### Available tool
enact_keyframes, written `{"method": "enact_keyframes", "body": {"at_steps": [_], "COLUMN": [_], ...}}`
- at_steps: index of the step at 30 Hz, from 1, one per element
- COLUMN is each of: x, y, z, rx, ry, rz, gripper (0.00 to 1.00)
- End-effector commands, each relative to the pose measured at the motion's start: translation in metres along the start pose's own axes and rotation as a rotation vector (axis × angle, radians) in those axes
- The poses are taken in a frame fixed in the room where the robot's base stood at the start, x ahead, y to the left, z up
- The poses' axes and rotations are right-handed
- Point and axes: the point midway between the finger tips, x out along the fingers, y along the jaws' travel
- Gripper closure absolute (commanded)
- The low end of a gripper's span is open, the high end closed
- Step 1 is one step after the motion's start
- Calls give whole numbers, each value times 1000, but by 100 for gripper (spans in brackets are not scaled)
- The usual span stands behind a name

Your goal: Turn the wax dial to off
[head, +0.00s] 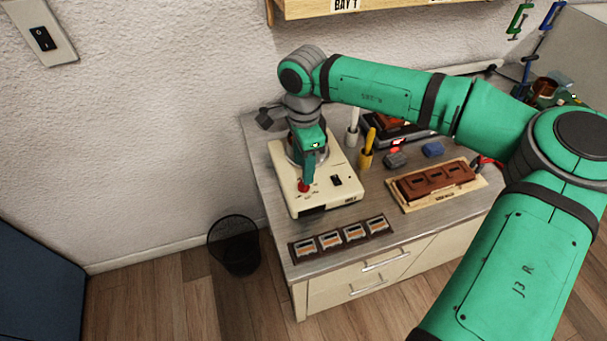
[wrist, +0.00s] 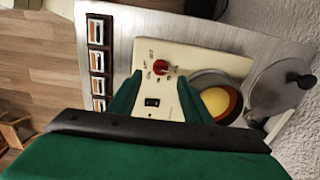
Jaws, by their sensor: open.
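The wax dial is a small red knob (head: 303,188) on the front of a cream heater unit (head: 338,203). In the wrist view the knob (wrist: 160,67) shows small printed marks around it, too small to read, and I cannot tell which mark it points to. My gripper (head: 308,176) points down over the unit, its fingers open and empty. In the wrist view my gripper (wrist: 160,80) has one finger on each side of the knob; I cannot tell whether they touch it. A pot of yellow wax (wrist: 216,100) sits in the unit, partly hidden by a finger.
A black rocker switch (head: 336,180) is beside the dial. A metal lid (wrist: 280,88) lies by the pot. Yellow (head: 367,148) and white-handled tools stand nearby. Several framed pieces (head: 343,237) line the bench front. A waste bin (head: 234,246) stands left.

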Motion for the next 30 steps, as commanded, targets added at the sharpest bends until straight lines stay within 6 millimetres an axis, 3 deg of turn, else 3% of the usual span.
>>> {"method": "enact_keyframes", "body": {"at_steps": [3, 9, 26, 30], "x": [-20, -39, -42, -38], "y": [0, 0, 0, -1], "z": [0, 0, 1, 16], "rx": [1, 0, -1, -9], "ry": [1, -1, -2, -43], "rz": [-1, -1, 0, -3], "gripper": [55, 55, 55, 55]}}
